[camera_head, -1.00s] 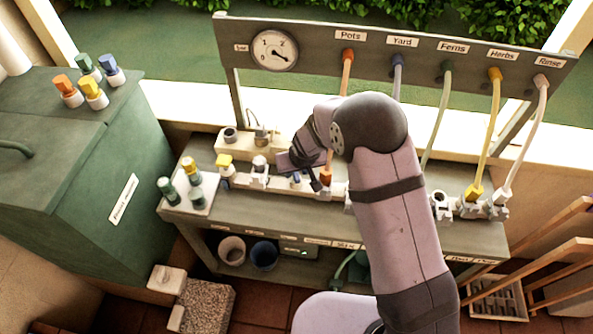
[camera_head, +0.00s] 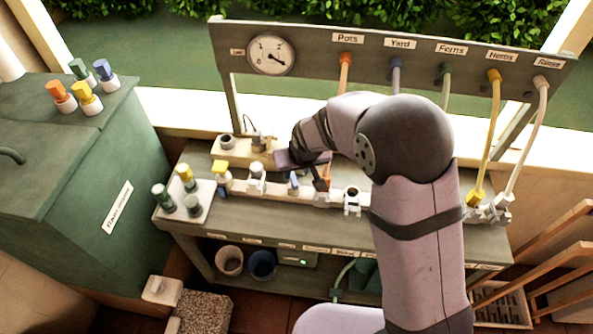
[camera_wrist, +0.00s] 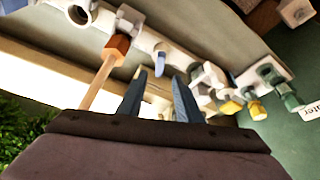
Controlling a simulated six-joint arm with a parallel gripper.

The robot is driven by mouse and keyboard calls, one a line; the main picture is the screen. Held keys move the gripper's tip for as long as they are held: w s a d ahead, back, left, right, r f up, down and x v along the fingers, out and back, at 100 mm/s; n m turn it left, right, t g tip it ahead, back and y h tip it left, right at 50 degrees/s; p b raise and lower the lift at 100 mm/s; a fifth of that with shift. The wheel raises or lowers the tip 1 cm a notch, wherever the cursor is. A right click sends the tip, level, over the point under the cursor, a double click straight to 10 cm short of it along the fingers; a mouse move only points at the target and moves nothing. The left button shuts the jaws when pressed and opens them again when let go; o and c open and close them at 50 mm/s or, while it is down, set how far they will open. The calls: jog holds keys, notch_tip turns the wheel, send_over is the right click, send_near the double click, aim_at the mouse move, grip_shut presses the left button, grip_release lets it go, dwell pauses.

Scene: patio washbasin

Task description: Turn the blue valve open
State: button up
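The blue valve's handle (camera_head: 293,182) is a small blue lever on the pale pipe manifold (camera_head: 270,187) on the bench. In the wrist view the blue handle (camera_wrist: 160,64) points down toward the gap between my fingertips. My gripper (camera_wrist: 160,82) is open, its two dark fingers spread and empty, one on each side of the handle's line. The handle appears just beyond the tips; contact cannot be told. In the head view my gripper (camera_head: 306,172) is just above and beside the valve, and my wrist partly hides that area.
An orange hose connector (camera_wrist: 117,46) stands close beside my gripper. The gauge board (camera_head: 400,60) with hanging hoses stands behind. Loose coloured valves stand on a pale tray (camera_head: 201,208).

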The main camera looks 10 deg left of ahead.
aim_at(294, 178)
jog(key=b, duration=0.5)
jog(key=shift+w+f, duration=0.1)
jog(key=shift+f, duration=0.25)
jog(key=shift+r+b, duration=0.1)
jog(key=shift+b, duration=0.35)
jog(key=shift+r, duration=0.2)
jog(key=shift+p+x, duration=1.05)
jog(key=shift+x, duration=2.55)
grip_shut()
